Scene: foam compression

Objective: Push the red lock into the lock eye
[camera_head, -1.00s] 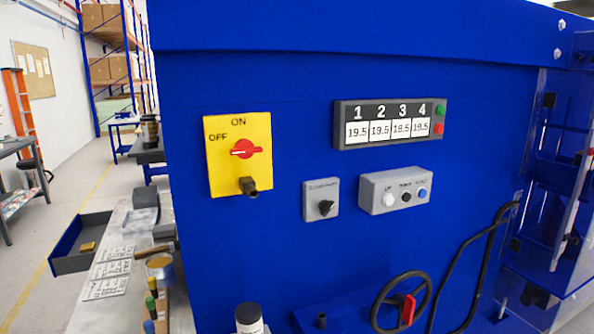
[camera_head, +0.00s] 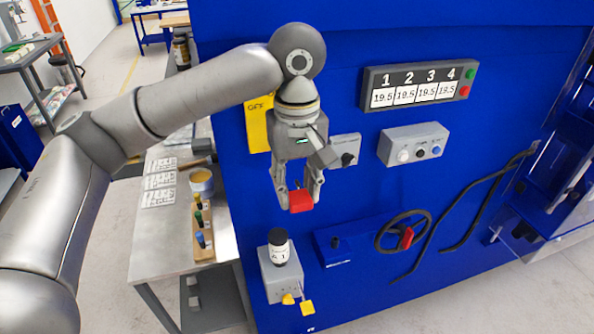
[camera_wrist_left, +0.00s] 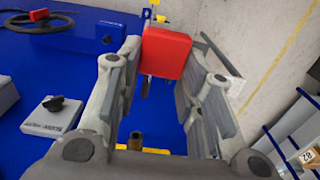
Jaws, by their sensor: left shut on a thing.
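My left gripper (camera_head: 298,190) is shut on the red lock (camera_head: 301,203), in front of the blue machine. In the left wrist view the red lock (camera_wrist_left: 166,53) sits between the fingertips, with a thin dark piece beside it. The yellow switch plate (camera_head: 258,124) is mostly hidden behind my left arm and gripper in the head view. My right gripper is not in view.
A grey knob box (camera_head: 346,148), a button box (camera_head: 413,145) and a display (camera_head: 418,83) are right of the gripper. A workbench (camera_head: 170,228) stands left.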

